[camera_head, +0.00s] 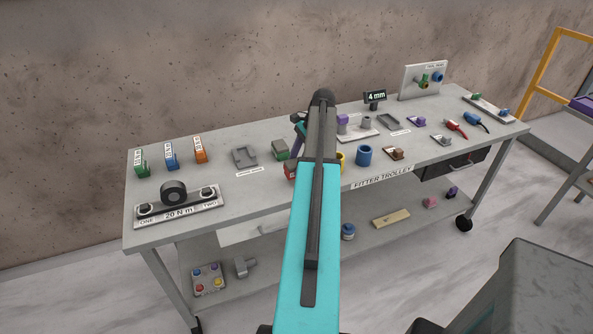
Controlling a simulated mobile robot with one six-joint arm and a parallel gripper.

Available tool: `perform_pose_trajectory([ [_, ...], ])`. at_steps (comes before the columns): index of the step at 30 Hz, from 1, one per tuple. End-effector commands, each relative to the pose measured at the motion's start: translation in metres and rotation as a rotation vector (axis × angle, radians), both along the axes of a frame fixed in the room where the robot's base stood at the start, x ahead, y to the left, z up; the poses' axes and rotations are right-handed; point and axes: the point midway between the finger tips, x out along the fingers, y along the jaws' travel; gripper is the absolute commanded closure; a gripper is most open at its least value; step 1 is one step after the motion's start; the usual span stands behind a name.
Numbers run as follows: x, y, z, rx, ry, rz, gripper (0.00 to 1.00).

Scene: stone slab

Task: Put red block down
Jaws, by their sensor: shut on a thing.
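The red block (290,171) shows at the left edge of my teal arm, near the front of the trolley top; its right part is hidden behind the arm. My gripper (295,155) is mostly hidden behind my arm, with only a dark sliver of the wrist end showing above the block. It is shut on the red block. I cannot tell whether the block touches the trolley top (225,185). A green block (280,149) stands just behind the red one.
A grey recessed tray (244,156) lies to the left. Green (141,168), blue (171,160) and orange (200,155) labelled items stand farther left. A blue cup (364,155) and a partly hidden yellow ring (341,160) are right of my arm.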

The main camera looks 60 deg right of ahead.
Motion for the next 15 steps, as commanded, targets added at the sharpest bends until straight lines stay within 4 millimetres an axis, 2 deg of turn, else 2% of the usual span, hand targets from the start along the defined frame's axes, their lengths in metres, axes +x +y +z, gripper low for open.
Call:
perform_pose_trajectory([
  [15,-0.001,0.0,-0.032,0.0,0.0,-0.001,0.87],
])
